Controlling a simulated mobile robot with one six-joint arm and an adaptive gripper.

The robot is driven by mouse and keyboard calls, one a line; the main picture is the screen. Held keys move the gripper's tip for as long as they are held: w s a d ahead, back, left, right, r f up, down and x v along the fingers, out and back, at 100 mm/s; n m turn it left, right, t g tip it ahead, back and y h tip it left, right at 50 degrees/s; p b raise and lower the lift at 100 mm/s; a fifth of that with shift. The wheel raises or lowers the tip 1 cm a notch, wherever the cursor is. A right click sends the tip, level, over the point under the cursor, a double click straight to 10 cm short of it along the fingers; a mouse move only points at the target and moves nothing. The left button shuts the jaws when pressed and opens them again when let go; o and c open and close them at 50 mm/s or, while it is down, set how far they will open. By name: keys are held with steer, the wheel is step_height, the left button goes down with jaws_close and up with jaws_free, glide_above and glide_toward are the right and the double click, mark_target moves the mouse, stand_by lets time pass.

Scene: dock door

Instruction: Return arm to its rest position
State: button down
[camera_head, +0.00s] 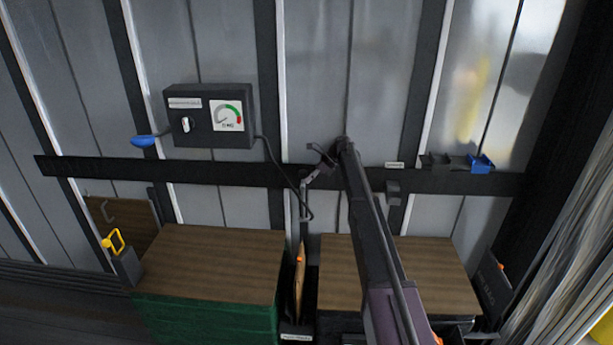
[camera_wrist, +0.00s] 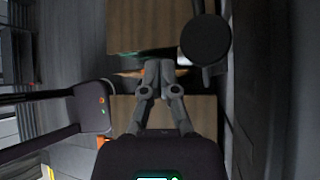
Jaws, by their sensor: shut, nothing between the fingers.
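My gripper shows in the wrist view (camera_wrist: 159,68) with its two grey fingers pressed together and nothing between them. The fingertips lie over the gap between two wooden tops in that view. In the head view my arm reaches up from the lower right towards the wall, in front of the right wooden top. The gripper's fingers are hard to make out there, near the dark rail.
A gauge box (camera_head: 211,116) with a dial and blue handle hangs on the metal wall above a dark rail (camera_head: 230,174). Below are a left wooden top (camera_head: 210,262) on a green base and a right wooden top (camera_head: 335,272). A blue clip (camera_head: 482,163) sits on the rail.

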steer(key=s+d+f+n+h, duration=0.2)
steer(key=s+n, duration=0.5)
steer(key=s, duration=0.9)
steer(key=s+d+f+n+h, duration=0.1)
steer(key=s+n+h, duration=0.3)
steer(key=s, duration=1.2)
steer(key=s+d+f+n+t+h, duration=0.1)
steer(key=s+d+f+n+h, duration=0.1)
steer(key=s+n, duration=0.8)
steer(key=s+d+h, duration=0.1)
steer(key=s+d, duration=0.1)
steer(key=s, duration=0.4)
steer(key=shift+f, duration=0.35)
